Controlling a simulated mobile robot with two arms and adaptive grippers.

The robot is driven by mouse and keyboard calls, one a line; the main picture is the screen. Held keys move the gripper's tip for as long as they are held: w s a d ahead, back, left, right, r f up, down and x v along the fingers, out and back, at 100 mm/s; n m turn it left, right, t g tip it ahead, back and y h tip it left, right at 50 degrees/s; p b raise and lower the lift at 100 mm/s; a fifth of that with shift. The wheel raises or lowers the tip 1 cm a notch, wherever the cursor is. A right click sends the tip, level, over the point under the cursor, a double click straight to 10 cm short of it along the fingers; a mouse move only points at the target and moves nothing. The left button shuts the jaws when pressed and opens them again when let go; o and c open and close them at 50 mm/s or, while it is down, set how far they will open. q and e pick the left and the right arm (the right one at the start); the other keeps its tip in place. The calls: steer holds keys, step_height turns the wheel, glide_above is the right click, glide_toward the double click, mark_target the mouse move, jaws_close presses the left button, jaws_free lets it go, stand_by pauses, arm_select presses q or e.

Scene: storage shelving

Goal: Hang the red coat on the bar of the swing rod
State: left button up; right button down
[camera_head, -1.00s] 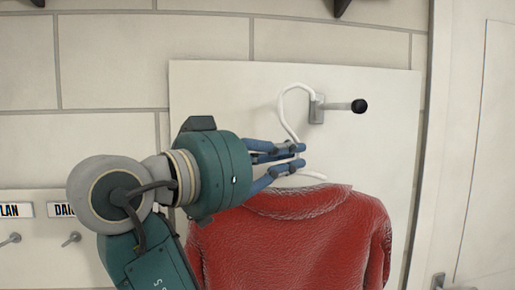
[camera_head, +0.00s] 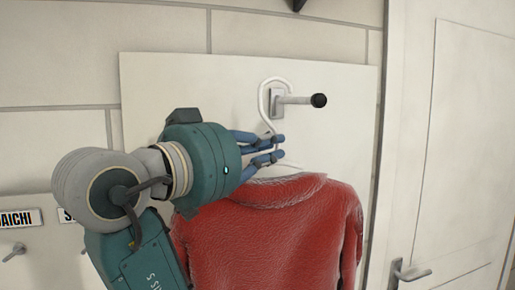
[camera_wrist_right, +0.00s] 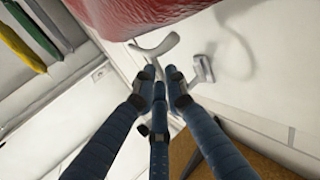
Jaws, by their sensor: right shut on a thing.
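The red coat (camera_head: 270,235) hangs upright on a white hanger (camera_head: 265,97) in the head view. The coat's edge (camera_wrist_right: 135,12) shows at the top of the right wrist view. My right gripper (camera_head: 279,147) is shut on the hanger's neck, above the collar. The swing rod's bar (camera_head: 297,100) sticks out from a white panel and ends in a black knob. In the head view the hanger's hook overlaps the bar's wall mount and curves above the bar. I cannot tell whether it rests on the bar. My left gripper is not in view.
The white panel (camera_head: 185,80) stands behind the coat. A white door with a handle (camera_head: 408,272) is at the right. Name labels (camera_head: 22,219) and small wall hooks (camera_head: 14,251) are at the lower left. The wall right of the black knob is clear.

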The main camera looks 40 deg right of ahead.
steer(key=shift+s+d+f+b, duration=0.25)
steer(key=shift+d+f+b, duration=0.05)
steer(key=shift+d, duration=0.4)
steer(key=shift+s+d+f+b, duration=0.25)
steer(key=shift+d+f, duration=0.05)
steer(key=shift+d, duration=0.35)
steer(key=shift+s+d+f+b, duration=0.25)
steer(key=shift+d+f+b, duration=0.05)
steer(key=shift+d, duration=0.5)
